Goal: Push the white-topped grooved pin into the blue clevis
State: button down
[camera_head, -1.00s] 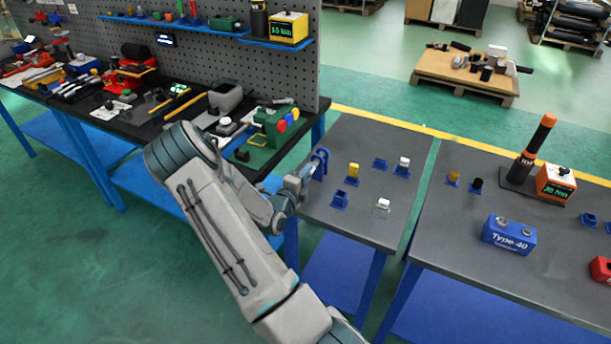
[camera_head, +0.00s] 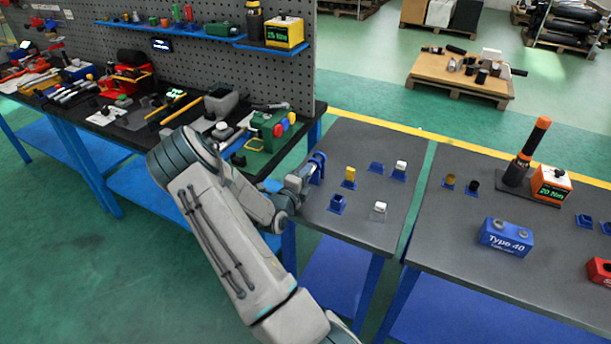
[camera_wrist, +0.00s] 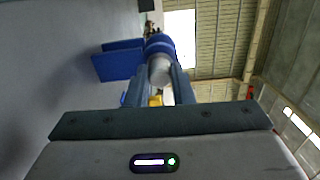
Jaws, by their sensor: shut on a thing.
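My gripper (camera_wrist: 160,88) is shut on a pale, round-ended pin (camera_wrist: 160,70), which seems to be the white-topped pin. In the wrist view, the pin's far end meets the round blue clevis (camera_wrist: 159,45), whose flat blue plate (camera_wrist: 118,62) lies to the left. How deep the pin sits and its groove are hidden. In the head view, my gripper (camera_head: 297,184) reaches the blue clevis (camera_head: 317,167) at the left edge of the grey table (camera_head: 345,150). The pin cannot be made out there.
Small blue holders (camera_head: 337,205) stand right of my gripper, one with a yellow-topped piece (camera_head: 349,174). White-topped pieces (camera_head: 400,166) (camera_head: 380,207) stand further right. A green device (camera_head: 270,127) on the black workbench is close behind the arm. The table's front is clear.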

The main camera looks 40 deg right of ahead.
jog(key=shift+w+d, duration=0.1)
jog(key=shift+d, duration=0.1)
jog(key=c, duration=1.2)
grip_release()
jog(key=shift+a, duration=0.15)
jog(key=shift+p+v, duration=0.8)
jog(key=shift+v, duration=1.6)
